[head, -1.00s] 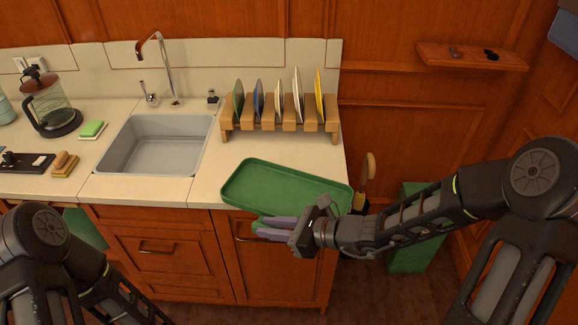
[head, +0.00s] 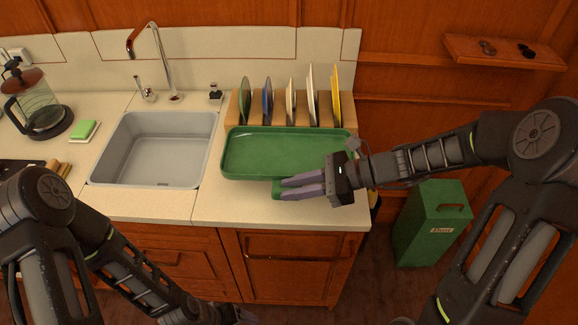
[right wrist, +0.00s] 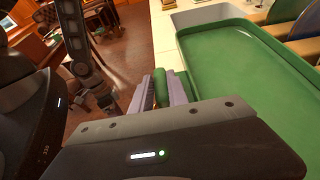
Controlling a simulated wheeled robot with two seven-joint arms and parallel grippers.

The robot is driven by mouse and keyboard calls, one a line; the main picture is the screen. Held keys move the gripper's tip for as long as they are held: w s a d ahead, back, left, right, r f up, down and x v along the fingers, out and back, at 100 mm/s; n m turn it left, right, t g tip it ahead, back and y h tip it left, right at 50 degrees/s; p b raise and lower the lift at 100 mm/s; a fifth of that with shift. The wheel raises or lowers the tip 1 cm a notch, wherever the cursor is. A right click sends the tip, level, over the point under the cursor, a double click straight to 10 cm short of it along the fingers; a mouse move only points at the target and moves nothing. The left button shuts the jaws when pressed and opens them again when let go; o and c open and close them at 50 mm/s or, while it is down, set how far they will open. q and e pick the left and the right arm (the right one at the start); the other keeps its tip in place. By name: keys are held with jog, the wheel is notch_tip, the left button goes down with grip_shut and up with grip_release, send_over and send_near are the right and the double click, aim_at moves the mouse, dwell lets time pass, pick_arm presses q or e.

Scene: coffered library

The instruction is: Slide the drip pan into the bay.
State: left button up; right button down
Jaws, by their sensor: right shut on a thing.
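The drip pan is a shallow green tray (head: 285,152) with a raised rim, level in front of the wooden plate rack (head: 234,110). My right gripper (head: 290,187) is at its near side, shut on its green handle, which shows between the fingers in the right wrist view (right wrist: 161,86). I cannot tell whether the pan touches the counter. The rack's lower front and the space under it, likely the bay, are hidden behind the pan. My left gripper (head: 235,316) shows only partly at the bottom edge.
Several plates stand in the rack. The sink (head: 155,150) lies left of the pan, with a tap (head: 160,60) behind it. The counter (head: 225,207) in front of the pan is clear. A green bin (head: 432,225) stands on the floor at right.

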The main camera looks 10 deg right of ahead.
aim_at(294, 201)
jog(key=shift+s+r, duration=0.15)
jog(key=shift+s, duration=0.25)
jog(key=shift+w+f, duration=0.2)
notch_tip(294, 201, down, 4)
jog(key=b, duration=0.4)
jog(key=shift+f, duration=0.15)
pick_arm(q)
jog(key=shift+w+d+f+b, duration=0.15)
jog(key=shift+f+b, duration=0.8)
jog(key=shift+f, duration=1.6)
pick_arm(e)
jog(key=shift+f, duration=1.2)
pick_arm(q)
jog(key=shift+f+b, duration=0.3)
jog(key=shift+f, duration=0.05)
pick_arm(e)
jog(key=shift+f, duration=0.45)
jog(key=c, duration=1.2)
grip_release()
jog(key=shift+s, duration=0.1)
pick_arm(q)
jog(key=shift+f+b, duration=0.3)
jog(key=shift+b, duration=0.1)
pick_arm(e)
jog(key=shift+v, duration=3.9)
jog(key=shift+f, duration=0.1)
